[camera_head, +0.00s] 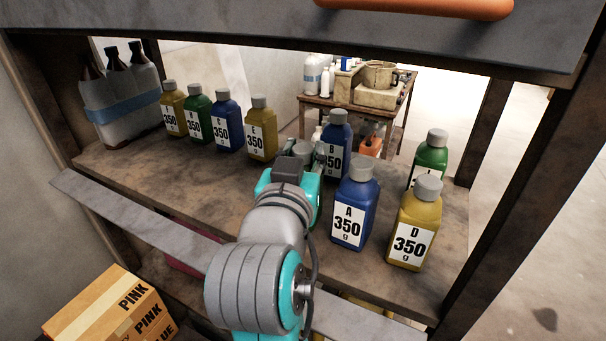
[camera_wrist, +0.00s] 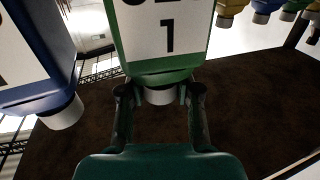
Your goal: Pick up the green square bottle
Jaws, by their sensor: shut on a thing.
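In the wrist view a green bottle (camera_wrist: 165,73) with a white label and grey cap (camera_wrist: 160,96) appears cap-down, its label cut off by the top edge. My gripper (camera_wrist: 158,100) is shut on its cap end, one finger on each side. In the head view my gripper (camera_head: 303,154) is over the shelf, left of the blue B bottle; the held bottle is largely hidden behind my arm there. Two other green bottles show: one (camera_head: 197,117) in the left row, and one (camera_head: 431,158) behind the yellow D bottle at right.
The blue B bottle (camera_head: 337,140) stands close to my gripper. The blue A bottle (camera_head: 354,200) and yellow D bottle (camera_head: 416,215) stand in front to the right. Several bottles line the left back of the shelf (camera_head: 130,165). An overhead beam (camera_head: 250,25) crosses above.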

